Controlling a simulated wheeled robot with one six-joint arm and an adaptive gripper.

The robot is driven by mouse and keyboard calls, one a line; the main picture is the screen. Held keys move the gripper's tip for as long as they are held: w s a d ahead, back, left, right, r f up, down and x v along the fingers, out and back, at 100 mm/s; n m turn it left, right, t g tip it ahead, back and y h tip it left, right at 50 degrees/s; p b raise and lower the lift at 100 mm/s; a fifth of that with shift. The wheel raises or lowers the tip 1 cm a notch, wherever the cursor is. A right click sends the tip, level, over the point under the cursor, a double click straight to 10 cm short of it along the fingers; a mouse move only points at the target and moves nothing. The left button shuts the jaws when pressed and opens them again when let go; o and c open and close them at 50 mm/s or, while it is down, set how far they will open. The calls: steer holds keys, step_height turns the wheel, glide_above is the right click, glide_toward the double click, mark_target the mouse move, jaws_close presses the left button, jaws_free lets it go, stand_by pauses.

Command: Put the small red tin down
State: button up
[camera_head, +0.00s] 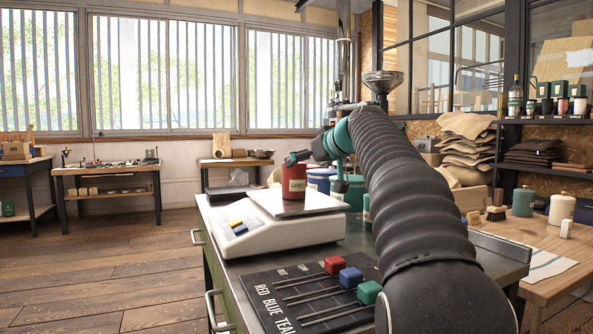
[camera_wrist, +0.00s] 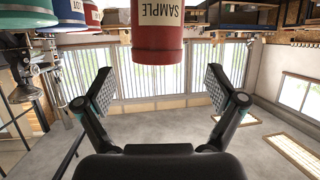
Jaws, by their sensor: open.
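The small red tin (camera_head: 293,182) stands upright on the metal pan (camera_head: 312,204) of a white scale (camera_head: 285,237). In the wrist view the red tin (camera_wrist: 157,45), with a SAMPLE label, shows at the top middle, its far end cut off by the frame. My gripper (camera_wrist: 160,85) is open, its two fingers spread wide with nothing between them. The tin lies beyond the fingertips, apart from them.
A wooden table (camera_head: 510,250) with canisters stands at the right.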

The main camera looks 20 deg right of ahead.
steer(key=shift+v, duration=2.7)
